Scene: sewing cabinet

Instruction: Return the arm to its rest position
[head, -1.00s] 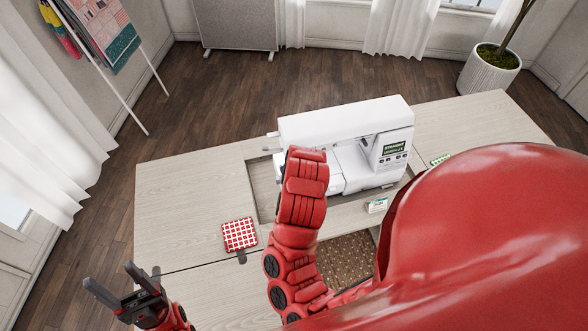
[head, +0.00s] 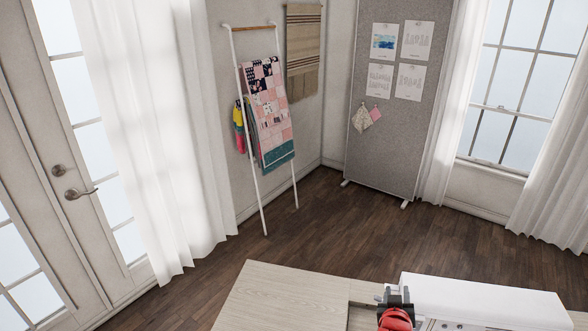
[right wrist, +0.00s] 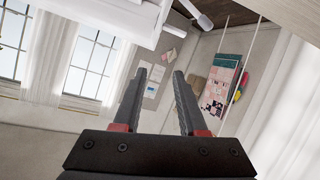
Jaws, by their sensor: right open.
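Whether the gripper touches the machine cannot be told. The rest of the right arm is below the picture. My left gripper is in neither view now.
The pale wooden cabinet top (head: 275,292) is bare at its left. Beyond it lies open dark floor (head: 330,232). A ladder rack with a patchwork quilt (head: 268,110), a grey pinboard (head: 385,150), white curtains (head: 150,130) and a glazed door stand along the walls.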

